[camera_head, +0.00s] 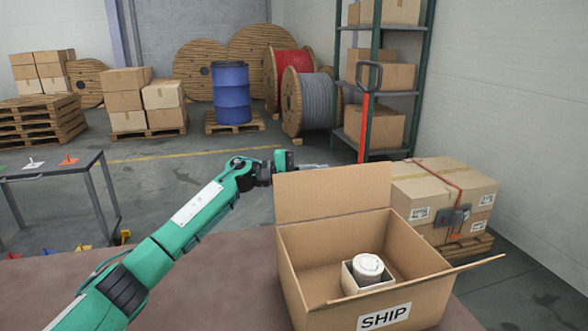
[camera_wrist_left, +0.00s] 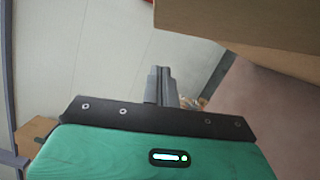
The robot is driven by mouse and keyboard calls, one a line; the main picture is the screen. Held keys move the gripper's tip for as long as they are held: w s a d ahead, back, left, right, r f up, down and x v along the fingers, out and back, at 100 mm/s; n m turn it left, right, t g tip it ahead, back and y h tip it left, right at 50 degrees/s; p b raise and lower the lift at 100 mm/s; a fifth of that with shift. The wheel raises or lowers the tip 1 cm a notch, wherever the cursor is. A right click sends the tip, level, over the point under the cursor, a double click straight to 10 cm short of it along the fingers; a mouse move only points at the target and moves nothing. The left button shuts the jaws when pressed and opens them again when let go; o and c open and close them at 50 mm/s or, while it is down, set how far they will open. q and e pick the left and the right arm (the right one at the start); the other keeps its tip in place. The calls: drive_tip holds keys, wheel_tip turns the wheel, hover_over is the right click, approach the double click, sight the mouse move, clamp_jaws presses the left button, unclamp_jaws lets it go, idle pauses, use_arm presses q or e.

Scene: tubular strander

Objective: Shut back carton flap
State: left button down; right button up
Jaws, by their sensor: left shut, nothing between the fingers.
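An open cardboard carton (camera_head: 300,258) marked SHIP stands on the brown tabletop. Its back flap (camera_head: 333,192) stands upright along the far edge. The right flap (camera_head: 466,269) sticks outward to the right. Inside sits a white lidded container (camera_head: 368,267) in a small box. My left gripper (camera_head: 312,166) is behind the back flap, near its top left corner; the flap hides part of it. In the left wrist view its fingers (camera_wrist_left: 163,84) are shut and empty, with brown cardboard (camera_wrist_left: 240,22) above and to the right. My right gripper is not in view.
A strapped carton (camera_head: 440,190) stands on a pallet behind and right of the open carton. A shelf rack (camera_head: 385,90) rises behind it. A dark metal table (camera_head: 60,172) is at left. The tabletop (camera_head: 225,280) left of the carton is free apart from my arm.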

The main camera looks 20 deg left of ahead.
sight(320, 173)
use_arm(q)
drive_tip(key=s, duration=0.1)
drive_tip(key=s+d+r, duration=0.1)
drive_tip(key=shift+s+p, duration=0.3)
drive_tip(key=shift+s, duration=0.05)
drive_tip(key=shift+s+d, duration=0.25)
drive_tip(key=shift+d, duration=0.1)
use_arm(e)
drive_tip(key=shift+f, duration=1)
use_arm(q)
drive_tip(key=shift+f, duration=0.1)
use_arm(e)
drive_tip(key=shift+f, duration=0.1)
